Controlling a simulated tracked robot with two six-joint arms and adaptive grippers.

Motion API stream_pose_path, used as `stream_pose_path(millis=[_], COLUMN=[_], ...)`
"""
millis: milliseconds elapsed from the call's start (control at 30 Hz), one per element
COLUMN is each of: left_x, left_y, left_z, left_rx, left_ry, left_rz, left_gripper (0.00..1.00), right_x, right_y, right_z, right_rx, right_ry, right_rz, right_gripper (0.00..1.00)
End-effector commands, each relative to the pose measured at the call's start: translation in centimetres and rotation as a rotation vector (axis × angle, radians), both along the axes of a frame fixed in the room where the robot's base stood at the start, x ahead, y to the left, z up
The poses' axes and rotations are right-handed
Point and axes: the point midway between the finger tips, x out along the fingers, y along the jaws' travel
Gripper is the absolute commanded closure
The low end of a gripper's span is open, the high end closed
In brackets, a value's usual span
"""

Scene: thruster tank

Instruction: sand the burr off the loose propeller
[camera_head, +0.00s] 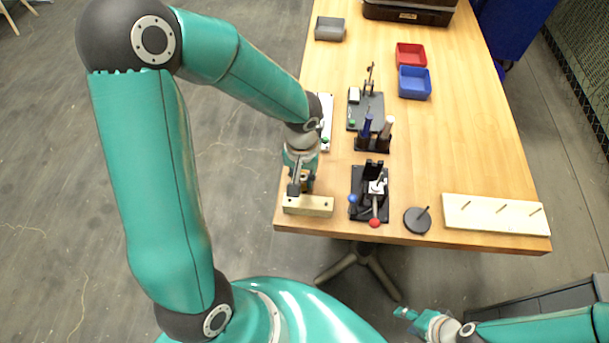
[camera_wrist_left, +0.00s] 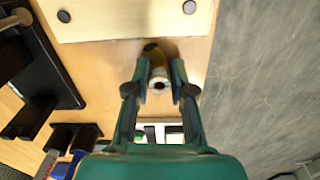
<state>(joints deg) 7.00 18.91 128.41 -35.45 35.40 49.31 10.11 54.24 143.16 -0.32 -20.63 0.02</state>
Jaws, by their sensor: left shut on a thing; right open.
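My left gripper (camera_head: 301,187) is low over the near left corner of the table, just behind a pale wooden block (camera_head: 308,206) with two dark round spots. In the left wrist view its fingers (camera_wrist_left: 160,84) are shut on a small metal and yellowish cylindrical piece (camera_wrist_left: 158,90) with a dark round opening in its end. The wooden block (camera_wrist_left: 125,18) lies just beyond the fingertips there; I cannot tell whether the piece touches it. I cannot make out a propeller or a burr. My right gripper (camera_head: 404,313) is open and empty, in front of the table.
A black clamp fixture (camera_head: 357,180) with a red knob stands right of the block. Beyond are a tool holder (camera_head: 373,146), a dark plate (camera_head: 368,115), and red (camera_head: 410,50), blue (camera_head: 415,94) and grey (camera_head: 329,35) bins. A dark disc (camera_head: 416,222) and pegged board (camera_head: 480,220) lie right.

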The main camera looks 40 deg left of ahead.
Motion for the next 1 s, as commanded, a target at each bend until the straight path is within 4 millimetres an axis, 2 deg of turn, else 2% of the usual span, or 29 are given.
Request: stream_pose_path(millis=[1000], left_x=[-0.67], left_y=[-0.46], left_z=[0.03], left_rx=[0.0], left_ry=[-0.001], left_rz=[0.0], left_gripper=[1.0], right_x=[0.0], right_y=[0.0], right_z=[-0.46], right_rx=[0.0], right_ry=[0.0], right_rz=[0.0], right_gripper=[0.54])
